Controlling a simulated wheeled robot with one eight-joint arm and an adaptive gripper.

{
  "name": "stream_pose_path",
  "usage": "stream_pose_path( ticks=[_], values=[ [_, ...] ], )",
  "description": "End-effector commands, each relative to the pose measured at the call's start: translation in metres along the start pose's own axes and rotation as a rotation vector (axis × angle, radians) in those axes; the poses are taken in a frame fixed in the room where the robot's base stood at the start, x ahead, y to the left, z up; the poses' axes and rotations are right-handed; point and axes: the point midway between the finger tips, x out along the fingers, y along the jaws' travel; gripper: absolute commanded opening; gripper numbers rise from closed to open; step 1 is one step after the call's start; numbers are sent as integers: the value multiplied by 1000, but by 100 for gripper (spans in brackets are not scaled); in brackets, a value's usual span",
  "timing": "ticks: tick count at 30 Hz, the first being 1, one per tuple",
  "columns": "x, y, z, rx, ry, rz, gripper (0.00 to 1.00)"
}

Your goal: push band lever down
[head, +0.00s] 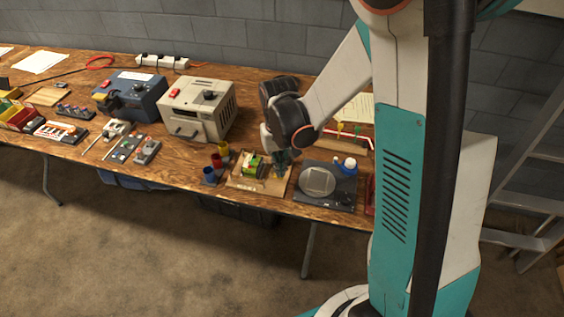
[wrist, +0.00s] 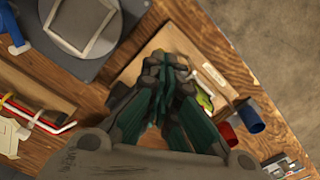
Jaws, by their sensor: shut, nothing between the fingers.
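A light wooden board (head: 245,184) lies near the table's front edge. It carries a green, yellow and red part (head: 252,164). My gripper (head: 281,172) is shut and empty, pointing down over the right side of this board. In the wrist view the closed dark green fingers (wrist: 168,65) cover the middle of the board (wrist: 190,50). A bit of the green and yellow part (wrist: 203,97) shows beside them. I cannot make out the band lever; the fingers may hide it. I cannot tell whether the fingertips touch anything.
A dark plate with a round grey disc (head: 317,181) stands close right of the board. Red, yellow and blue cups (head: 216,160) stand close left. A beige box (head: 197,108) and a blue machine (head: 130,93) stand farther left. The floor in front is clear.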

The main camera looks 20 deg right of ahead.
Motion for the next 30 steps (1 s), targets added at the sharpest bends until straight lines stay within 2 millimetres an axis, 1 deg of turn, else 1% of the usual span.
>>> stream_pose_path(
  ticks=[1,17,30],
  values=[
    [-5,0,0,0,0,0,0],
    [-38,0,0,0,0,0,0],
    [-39,0,0,0,0,0,0]
  ],
)
